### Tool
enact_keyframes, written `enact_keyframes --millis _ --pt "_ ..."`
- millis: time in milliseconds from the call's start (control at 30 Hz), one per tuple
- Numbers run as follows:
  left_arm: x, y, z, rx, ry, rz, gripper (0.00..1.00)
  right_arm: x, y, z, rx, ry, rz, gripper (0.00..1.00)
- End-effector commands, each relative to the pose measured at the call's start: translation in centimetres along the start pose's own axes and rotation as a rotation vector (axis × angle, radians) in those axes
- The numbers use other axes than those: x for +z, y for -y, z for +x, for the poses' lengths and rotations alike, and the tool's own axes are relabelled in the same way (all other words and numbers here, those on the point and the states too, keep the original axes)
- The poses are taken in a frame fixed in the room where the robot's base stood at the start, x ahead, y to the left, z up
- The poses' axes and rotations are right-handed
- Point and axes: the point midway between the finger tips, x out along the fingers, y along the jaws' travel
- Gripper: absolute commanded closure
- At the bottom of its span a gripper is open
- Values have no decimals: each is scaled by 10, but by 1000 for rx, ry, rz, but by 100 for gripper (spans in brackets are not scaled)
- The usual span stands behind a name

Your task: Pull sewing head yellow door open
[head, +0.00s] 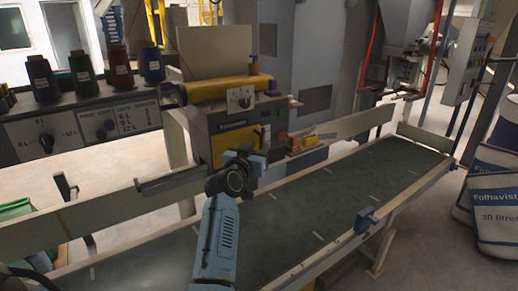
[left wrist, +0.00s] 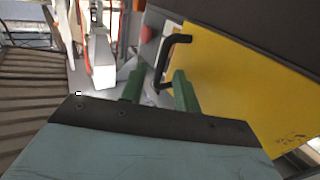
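The sewing head (head: 218,118) is a dark box under a yellow roller, standing behind the conveyor. Its yellow door (head: 229,147) faces me, partly covered by my left gripper, and looks shut. In the left wrist view the yellow door (left wrist: 245,85) fills the right side, with a black bent handle (left wrist: 177,42) at its left edge. My left gripper (head: 252,158) is right in front of the door. Its green fingers (left wrist: 160,88) are apart, and the handle's lower end shows between them; I cannot tell whether they touch it. My right gripper is not in view.
The conveyor belt (head: 312,207) runs below my left arm, with pale side rails. Thread spools (head: 82,72) stand on a control panel at the left. White sacks (head: 497,205) are stacked at the right. A blue clamp-like part (head: 366,219) sits on the near rail.

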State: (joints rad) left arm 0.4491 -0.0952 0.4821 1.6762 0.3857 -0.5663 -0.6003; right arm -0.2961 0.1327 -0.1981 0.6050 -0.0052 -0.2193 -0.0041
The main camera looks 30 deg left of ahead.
Motion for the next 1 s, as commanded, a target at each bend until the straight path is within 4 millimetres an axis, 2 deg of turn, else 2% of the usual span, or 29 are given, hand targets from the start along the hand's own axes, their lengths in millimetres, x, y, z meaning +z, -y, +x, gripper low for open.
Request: enact_keyframes --millis 167,467,500,733,1000 --pt "0 0 13 -1 -1 -1 69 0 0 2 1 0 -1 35" --pt "0 0 16 -1 0 0 69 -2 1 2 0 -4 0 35" --pt "0 0 15 -1 0 0 70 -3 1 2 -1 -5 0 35" --pt "0 0 15 -1 0 0 100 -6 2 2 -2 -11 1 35" --pt "0 0 15 -1 0 0 100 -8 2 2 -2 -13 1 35"
